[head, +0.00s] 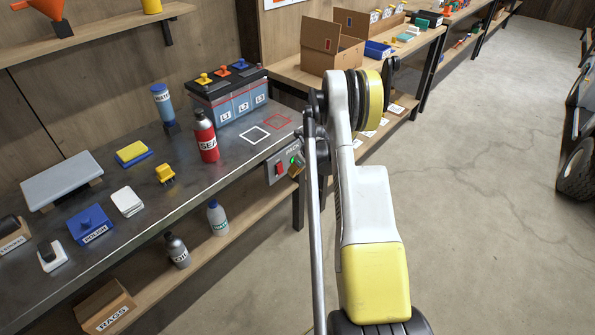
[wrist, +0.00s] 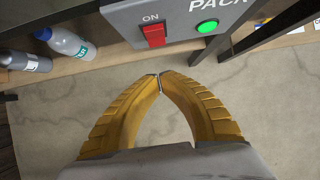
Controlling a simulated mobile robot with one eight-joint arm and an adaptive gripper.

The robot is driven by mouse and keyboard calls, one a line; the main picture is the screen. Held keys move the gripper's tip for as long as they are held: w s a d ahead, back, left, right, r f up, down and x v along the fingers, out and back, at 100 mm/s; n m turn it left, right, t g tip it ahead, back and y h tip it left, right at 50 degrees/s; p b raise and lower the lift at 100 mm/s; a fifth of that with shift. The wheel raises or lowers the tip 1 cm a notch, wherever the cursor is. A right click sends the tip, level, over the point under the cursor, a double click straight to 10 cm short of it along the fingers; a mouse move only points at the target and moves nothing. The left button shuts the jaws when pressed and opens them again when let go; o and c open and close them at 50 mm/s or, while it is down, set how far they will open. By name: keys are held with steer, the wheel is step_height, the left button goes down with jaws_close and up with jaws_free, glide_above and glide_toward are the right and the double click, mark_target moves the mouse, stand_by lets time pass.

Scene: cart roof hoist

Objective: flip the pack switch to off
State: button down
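The pack switch is a red rocker (wrist: 154,35) on a grey box marked PACK (wrist: 182,20), with ON printed above it. A green lamp (wrist: 207,26) glows to its right. In the head view the box (head: 271,177) sits on the bench's front edge, with the red switch (head: 280,169) on its face. My gripper (wrist: 160,79) has its yellow fingers closed tip to tip with nothing between them. In the wrist view the tips are just below the switch and show apart from it. In the head view my arm hides the gripper.
The metal bench (head: 150,200) holds a red bottle (head: 206,138), a battery pack (head: 228,97) and small items. A lower shelf (head: 220,239) carries bottles, which also show in the wrist view (wrist: 68,43).

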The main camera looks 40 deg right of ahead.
mark_target(280, 169)
steer(key=shift+w+a+f+b, duration=0.1)
steer(key=shift+w+f+b, duration=0.35)
steer(key=shift+w+f, duration=0.35)
steer(key=shift+w+a+f+b, duration=0.1)
steer(key=shift+w+f+b, duration=0.4)
steer(key=shift+w, duration=0.45)
steer(key=shift+w+f+b, duration=0.4)
steer(key=shift+w+f, duration=0.25)
steer(key=shift+w, duration=0.25)
steer(key=shift+w+f+t, duration=0.4)
steer(key=shift+w+t, duration=0.1)
steer(key=shift+t, duration=0.2)
steer(key=shift+r, duration=0.1)
